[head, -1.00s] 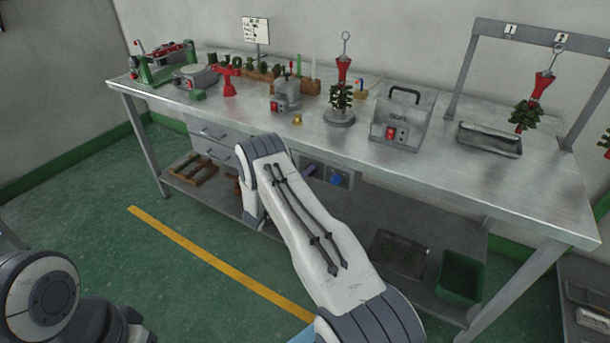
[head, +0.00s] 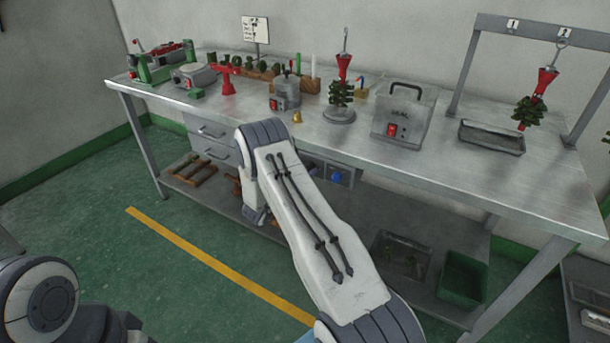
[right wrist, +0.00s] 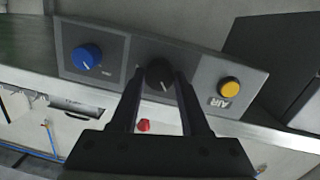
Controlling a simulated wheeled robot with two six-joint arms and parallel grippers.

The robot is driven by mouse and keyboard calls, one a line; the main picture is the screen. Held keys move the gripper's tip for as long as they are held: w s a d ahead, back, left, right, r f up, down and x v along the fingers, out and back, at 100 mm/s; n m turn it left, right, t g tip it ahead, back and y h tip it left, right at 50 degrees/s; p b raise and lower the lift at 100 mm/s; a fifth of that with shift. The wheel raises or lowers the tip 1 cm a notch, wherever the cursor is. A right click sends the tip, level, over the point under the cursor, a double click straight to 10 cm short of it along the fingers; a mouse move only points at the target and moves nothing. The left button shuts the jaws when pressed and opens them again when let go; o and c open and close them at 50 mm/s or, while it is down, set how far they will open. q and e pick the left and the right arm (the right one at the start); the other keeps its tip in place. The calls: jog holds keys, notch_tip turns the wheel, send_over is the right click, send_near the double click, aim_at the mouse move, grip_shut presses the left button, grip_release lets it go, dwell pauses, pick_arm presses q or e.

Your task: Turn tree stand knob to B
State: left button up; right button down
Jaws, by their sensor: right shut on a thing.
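The control panel (right wrist: 115,52) shows in the right wrist view with a blue knob (right wrist: 87,56), a black knob (right wrist: 159,74) and a yellow button (right wrist: 230,87) beside the word AIR. My right gripper (right wrist: 159,82) is shut on the black knob, one finger on each side. A white pointer line on this knob points towards the bottom of the picture. No letter B is readable. In the head view my right arm covers the gripper and part of the panel; the blue knob (head: 336,178) shows beside it. My left gripper is out of view.
On the workbench (head: 450,180), a tree stand (head: 339,116) carries a red-topped tree, next to a grey sealing box (head: 404,112). A rack (head: 540,32) with a hanging tree stands at right. A green bin (head: 463,278) stands on the lower shelf.

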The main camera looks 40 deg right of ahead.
jog(key=shift+s+d+f+m+t+y+b, duration=0.15)
jog(key=shift+m+t+b, duration=0.35)
jog(key=shift+m+b, duration=4.25)
jog(key=shift+s+a+f+m+t+y+b, duration=0.1)
jog(key=shift+m+t+b, duration=0.4)
jog(key=shift+m+b, duration=4.2)
jog(key=shift+s+d+f+m+t+y+b, duration=0.15)
jog(key=shift+m+t+b, duration=0.35)
jog(key=shift+m+b, duration=4.25)
jog(key=n+b, duration=0.3)
jog(key=shift+r, duration=0.15)
jog(key=shift+c, duration=1.9)
grip_release()
jog(key=shift+a+r+n, duration=0.1)
jog(key=shift+n, duration=0.2)
jog(key=shift+w, duration=0.1)
